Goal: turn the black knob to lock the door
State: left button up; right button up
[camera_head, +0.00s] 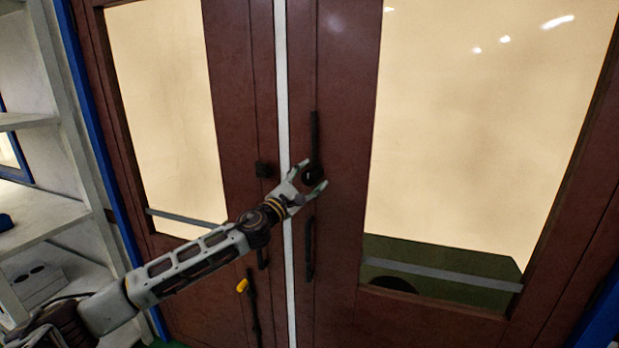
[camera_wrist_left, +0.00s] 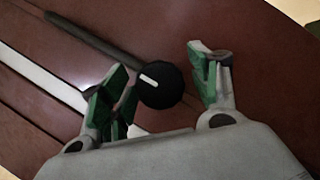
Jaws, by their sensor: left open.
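The black knob (camera_head: 311,176) is on the right-hand dark red-brown door (camera_head: 337,120), beside the white strip between the doors. In the left wrist view the knob (camera_wrist_left: 161,85) is round with a short white mark on its face. My left gripper (camera_head: 313,177) reaches in from the left and is open at the knob. In the left wrist view its green-padded fingers (camera_wrist_left: 162,80) stand on either side of the knob. A gap shows between the knob and the right finger; whether the left finger touches cannot be told. My right gripper is not in view.
A vertical black handle (camera_head: 314,140) runs just above the knob, and another black bar (camera_head: 309,250) is below it. A small black fitting (camera_head: 263,169) is on the left door. White shelves (camera_head: 50,215) stand at the far left.

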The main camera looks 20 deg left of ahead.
pick_arm(q)
jog(key=shift+c, duration=0.3)
jog(key=shift+c, duration=1.1)
grip_shut()
